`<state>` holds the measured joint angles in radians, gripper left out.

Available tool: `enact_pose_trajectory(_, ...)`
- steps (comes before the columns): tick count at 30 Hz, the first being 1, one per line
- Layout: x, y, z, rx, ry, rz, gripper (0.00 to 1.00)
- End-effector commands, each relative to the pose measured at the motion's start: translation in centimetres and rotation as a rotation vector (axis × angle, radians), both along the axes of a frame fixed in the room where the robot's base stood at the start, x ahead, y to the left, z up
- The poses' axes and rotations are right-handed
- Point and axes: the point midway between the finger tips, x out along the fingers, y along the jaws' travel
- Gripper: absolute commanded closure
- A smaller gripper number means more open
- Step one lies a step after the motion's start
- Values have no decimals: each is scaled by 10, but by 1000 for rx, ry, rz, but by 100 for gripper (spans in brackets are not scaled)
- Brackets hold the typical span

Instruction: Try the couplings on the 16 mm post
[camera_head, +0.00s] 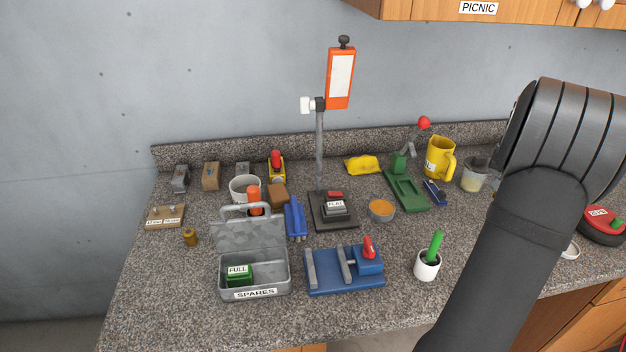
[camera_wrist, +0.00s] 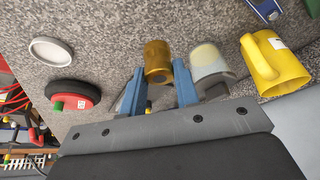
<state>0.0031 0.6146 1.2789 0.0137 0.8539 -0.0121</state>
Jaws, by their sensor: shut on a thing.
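A brass coupling (camera_wrist: 157,58), a short cylinder, sits at the tips of the blue fingers of my gripper (camera_wrist: 159,85) in the wrist view. The gripper is shut on it. In the camera_head view my dark arm hides the gripper and nearly all of the held coupling. Another small brass coupling (camera_head: 190,238) stands on the counter left of the spares tin. A small wooden board (camera_head: 166,222) with short metal posts and white labels lies at the counter's left; the label text is too small to read surely.
Beside my gripper are a glass jar (camera_wrist: 208,62) and a yellow mug (camera_wrist: 275,65). A red and black round case (camera_wrist: 75,95) and a white disc (camera_wrist: 52,52) lie to the left. The spares tin (camera_head: 285,275), blue fixture (camera_head: 335,282) and upright stand (camera_head: 320,150) crowd the middle.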

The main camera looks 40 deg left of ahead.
Motion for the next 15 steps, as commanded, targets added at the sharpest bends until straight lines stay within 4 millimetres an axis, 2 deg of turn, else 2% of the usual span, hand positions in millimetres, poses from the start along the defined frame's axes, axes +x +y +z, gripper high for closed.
enact_pose_trajectory(6,0,0,8,0,-1,0,100)
enact_pose_trajectory(15,0,0,9,0,-1,0,100)
